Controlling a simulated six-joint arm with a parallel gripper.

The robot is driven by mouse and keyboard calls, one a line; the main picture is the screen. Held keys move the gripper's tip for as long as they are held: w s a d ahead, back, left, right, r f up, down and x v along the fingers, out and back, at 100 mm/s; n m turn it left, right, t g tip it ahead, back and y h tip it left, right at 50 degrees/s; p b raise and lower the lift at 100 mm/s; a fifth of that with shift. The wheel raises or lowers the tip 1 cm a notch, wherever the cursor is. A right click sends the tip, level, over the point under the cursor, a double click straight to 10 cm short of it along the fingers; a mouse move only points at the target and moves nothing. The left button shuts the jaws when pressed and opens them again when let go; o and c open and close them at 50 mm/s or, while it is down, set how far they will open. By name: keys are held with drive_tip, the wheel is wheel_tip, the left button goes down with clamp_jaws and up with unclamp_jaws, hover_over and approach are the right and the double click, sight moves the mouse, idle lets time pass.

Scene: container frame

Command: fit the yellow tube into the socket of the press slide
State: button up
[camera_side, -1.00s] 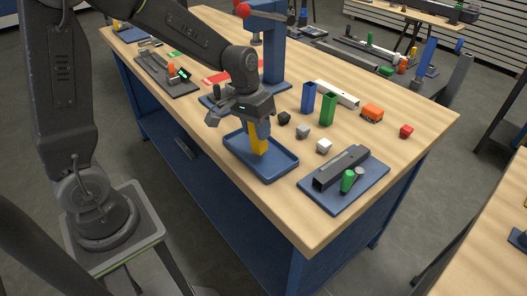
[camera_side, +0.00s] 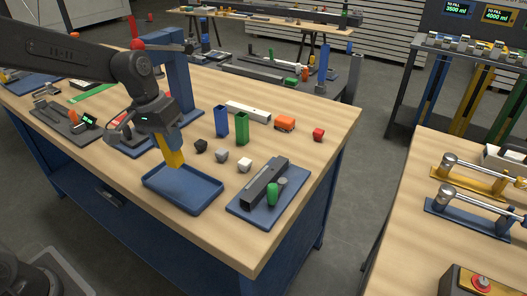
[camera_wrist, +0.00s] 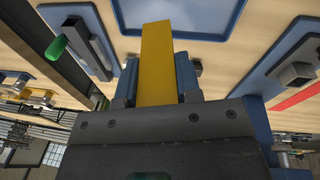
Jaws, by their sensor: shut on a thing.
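My gripper (camera_side: 168,138) is shut on the yellow tube (camera_side: 173,155). The tube hangs down from the jaws, slightly tilted in the side view, over the blue tray (camera_side: 205,207). In the wrist view the tube (camera_wrist: 157,55) stands out straight between the two fingers, with the tray (camera_wrist: 230,14) beyond it. The blue press (camera_side: 180,85) with a red ball on its handle stands behind my gripper. In the wrist view a blue plate (camera_wrist: 268,75) bears a grey block (camera_wrist: 297,73). I cannot make out the slide's socket clearly.
A blue block (camera_side: 221,121) and a green block (camera_side: 242,128) stand right of the press. Small dark, grey and white pieces lie before them. A blue plate (camera_side: 243,205) with a dark channel and a green knob (camera_side: 272,195) is right of the tray.

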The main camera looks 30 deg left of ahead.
drive_tip(key=s+d+n+y, duration=0.1)
drive_tip(key=s+d+n, duration=0.4)
drive_tip(key=s+n, duration=0.45)
drive_tip(key=s+d+n+y, duration=0.2)
drive_tip(key=s+d+n, duration=0.2)
drive_tip(key=s+n, duration=0.55)
drive_tip(key=shift+m, duration=0.7)
drive_tip(key=f, duration=0.2)
drive_tip(key=s+f, duration=0.1)
drive_tip(key=f, duration=0.2)
drive_tip(key=shift+s+d+f, duration=0.15)
drive_tip(key=shift+f, duration=0.1)
drive_tip(key=shift+w+f, duration=0.5)
drive_tip(key=shift+w, duration=7)
drive_tip(key=shift+w+f, duration=0.55)
drive_tip(key=shift+w, duration=6.95)
drive_tip(key=shift+w+f, duration=0.5)
drive_tip(key=shift+w, duration=7)
